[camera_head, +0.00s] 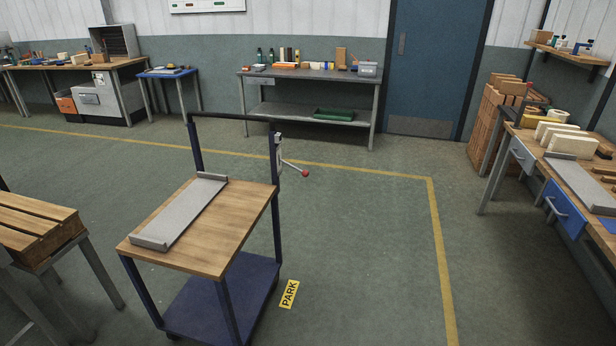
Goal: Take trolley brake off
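The trolley (255,205) stands in the middle of the floor, with a wooden top, a dark blue frame and a lower blue shelf (215,305). A grey metal tray (182,210) lies on its top. The brake lever (293,167) is on the right upright near the handlebar. It has a grey bracket (279,152) and a red knob (305,173), and it points right and slightly down. Neither of my grippers is in view.
A yellow PARK sign (289,294) lies on the floor beside the trolley. A wooden-topped stand (35,225) is at the left and a workbench (560,175) at the right. A bench (310,74) stands at the back wall near a blue door (432,65). Floor right of the trolley is clear.

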